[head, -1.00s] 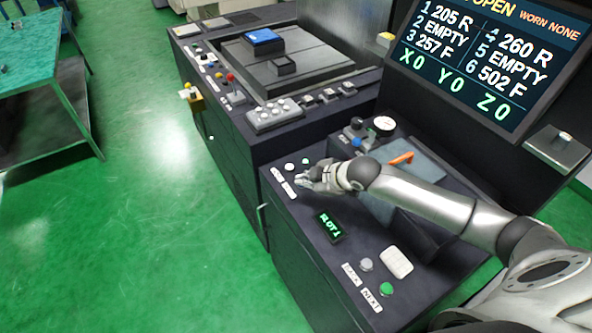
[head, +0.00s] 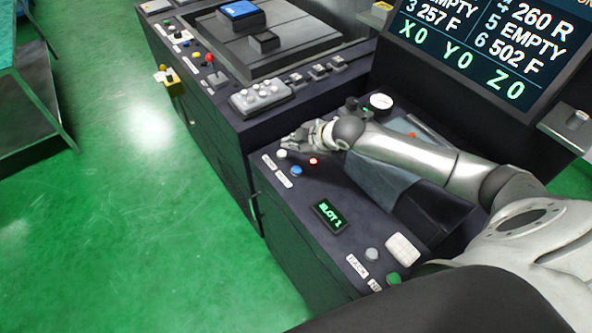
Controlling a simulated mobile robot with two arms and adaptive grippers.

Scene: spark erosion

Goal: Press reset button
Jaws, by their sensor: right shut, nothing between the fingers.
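A blue button (head: 296,170) and a white button (head: 281,154) sit on the near left part of the dark control panel. Each has a small white label beside it, too small to read, so I cannot tell which is reset. A small red lamp (head: 313,161) glows to the right of the blue button. My right gripper (head: 291,141) is shut and empty, just above and behind these buttons in the picture. It appears apart from the blue button. My left gripper is out of view.
A green-lit "SLOT 1" display (head: 329,214), a grey button (head: 372,255) and a green button (head: 393,279) are nearer on the panel. A gauge (head: 381,101) stands behind my right arm. A screen (head: 480,40) is upper right. Green floor is free at left.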

